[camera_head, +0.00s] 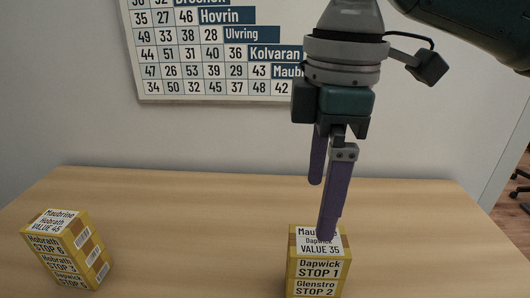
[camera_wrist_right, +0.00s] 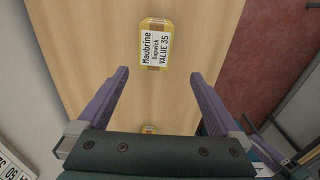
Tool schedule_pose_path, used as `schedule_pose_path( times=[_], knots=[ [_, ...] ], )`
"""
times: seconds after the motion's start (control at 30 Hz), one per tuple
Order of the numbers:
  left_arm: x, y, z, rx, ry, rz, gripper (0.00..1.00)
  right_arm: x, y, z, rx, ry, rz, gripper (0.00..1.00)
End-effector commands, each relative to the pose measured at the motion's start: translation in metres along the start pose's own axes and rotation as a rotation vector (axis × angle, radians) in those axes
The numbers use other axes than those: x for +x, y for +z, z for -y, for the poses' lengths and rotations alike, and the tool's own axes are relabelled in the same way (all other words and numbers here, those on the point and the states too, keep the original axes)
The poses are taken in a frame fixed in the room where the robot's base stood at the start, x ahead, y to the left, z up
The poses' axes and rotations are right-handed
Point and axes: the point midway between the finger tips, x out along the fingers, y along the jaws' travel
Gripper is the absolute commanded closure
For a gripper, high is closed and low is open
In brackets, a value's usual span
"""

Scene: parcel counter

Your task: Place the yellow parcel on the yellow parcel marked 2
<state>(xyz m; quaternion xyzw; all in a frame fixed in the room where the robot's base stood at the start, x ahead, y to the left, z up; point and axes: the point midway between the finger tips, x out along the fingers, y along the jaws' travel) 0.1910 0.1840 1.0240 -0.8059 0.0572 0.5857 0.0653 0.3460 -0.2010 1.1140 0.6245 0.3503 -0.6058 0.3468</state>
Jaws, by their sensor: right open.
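A yellow parcel block (camera_head: 69,249) stands at the left of the table, turned at an angle. A second yellow block (camera_head: 318,270) stands right of centre, with VALUE 35 on top, Dapwick STOP 1 in front and Glenstro STOP 2 below. Its top shows beyond my fingers in the wrist view (camera_wrist_right: 155,44). My right gripper (camera_head: 321,205) is open and empty, its fingers pointing down and partly covering that top label. My left gripper is out of view.
The wooden table (camera_head: 200,225) is clear between the two blocks. A wall board (camera_head: 215,50) with numbers and names hangs behind it. The table's right edge and the floor beyond show at the right.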

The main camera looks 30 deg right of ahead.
Motion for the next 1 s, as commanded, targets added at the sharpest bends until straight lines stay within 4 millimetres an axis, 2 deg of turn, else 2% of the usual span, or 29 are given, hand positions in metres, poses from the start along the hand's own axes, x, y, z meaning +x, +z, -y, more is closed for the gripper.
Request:
schedule_pose_path(
  times=[0.1,0.2,0.33,0.47,0.6,0.73,0.83,1.0],
  knots=[
    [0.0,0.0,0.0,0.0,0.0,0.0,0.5,0.032,-0.02,0.037,-0.005,-0.014,-0.075,0.0],
    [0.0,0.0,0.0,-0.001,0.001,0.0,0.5,0.053,-0.037,0.071,0.053,-0.013,-0.176,0.0],
    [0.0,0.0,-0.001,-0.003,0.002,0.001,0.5,0.07,-0.041,0.106,0.213,-0.007,-0.287,0.0],
    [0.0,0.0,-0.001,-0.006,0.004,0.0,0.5,0.079,-0.02,0.126,0.452,0.025,-0.339,0.0],
    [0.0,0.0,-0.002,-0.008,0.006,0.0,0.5,0.085,0.022,0.136,0.686,0.09,-0.314,0.0],
    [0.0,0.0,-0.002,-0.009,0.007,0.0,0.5,0.087,0.054,0.141,0.811,0.144,-0.27,0.0],
    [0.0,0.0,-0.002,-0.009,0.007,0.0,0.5,0.086,0.066,0.143,0.85,0.167,-0.252,0.0],
    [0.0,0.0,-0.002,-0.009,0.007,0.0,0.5,0.086,0.068,0.142,0.855,0.172,-0.248,0.0]
  ],
)
